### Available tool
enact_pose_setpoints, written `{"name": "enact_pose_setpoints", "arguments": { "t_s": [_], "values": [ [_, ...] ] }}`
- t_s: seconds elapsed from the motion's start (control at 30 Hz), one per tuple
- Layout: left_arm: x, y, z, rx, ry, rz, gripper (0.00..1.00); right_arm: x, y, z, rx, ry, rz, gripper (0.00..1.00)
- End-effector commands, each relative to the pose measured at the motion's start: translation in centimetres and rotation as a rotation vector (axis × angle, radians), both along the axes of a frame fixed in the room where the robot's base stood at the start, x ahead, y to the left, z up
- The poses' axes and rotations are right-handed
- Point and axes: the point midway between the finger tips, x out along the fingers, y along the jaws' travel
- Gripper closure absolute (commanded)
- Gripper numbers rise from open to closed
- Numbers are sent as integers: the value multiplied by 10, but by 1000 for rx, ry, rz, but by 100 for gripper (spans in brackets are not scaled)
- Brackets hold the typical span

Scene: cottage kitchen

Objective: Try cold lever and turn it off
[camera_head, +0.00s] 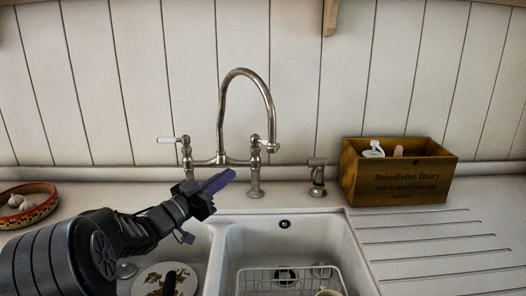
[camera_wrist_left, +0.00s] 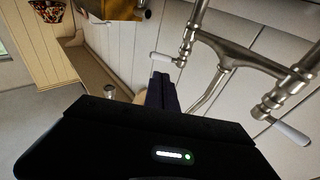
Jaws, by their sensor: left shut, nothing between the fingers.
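The metal bridge tap (camera_head: 222,108) stands behind the sink, with a tall curved spout. Its left lever (camera_head: 166,139) has a white handle pointing left. No hot or cold mark is readable. In the left wrist view, the right lever (camera_wrist_left: 166,59) is just beyond the fingertips and the left lever (camera_wrist_left: 291,132) is at the right. My left gripper (camera_head: 231,174) is shut and empty, in front of and below the tap; it also shows in the wrist view (camera_wrist_left: 161,76). I see no water running. My right gripper is out of view.
A wooden crate (camera_head: 400,184) stands right of a small dispenser (camera_head: 317,178). A bowl (camera_head: 30,211) sits far left.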

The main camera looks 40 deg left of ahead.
Motion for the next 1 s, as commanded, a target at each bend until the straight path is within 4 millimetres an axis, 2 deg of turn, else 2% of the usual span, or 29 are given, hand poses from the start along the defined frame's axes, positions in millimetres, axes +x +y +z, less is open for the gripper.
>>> {"name": "enact_pose_setpoints", "arguments": {
  "t_s": [0.37,0.57,0.77,1.0],
  "values": [
    [1,-1,2,-18,-6,-6,100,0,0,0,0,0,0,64],
    [12,-2,4,-18,-5,-6,100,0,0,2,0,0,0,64],
    [41,-6,11,-18,-5,-7,100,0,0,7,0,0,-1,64],
    [88,-11,21,-19,-5,-7,100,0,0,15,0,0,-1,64]
  ]
}}
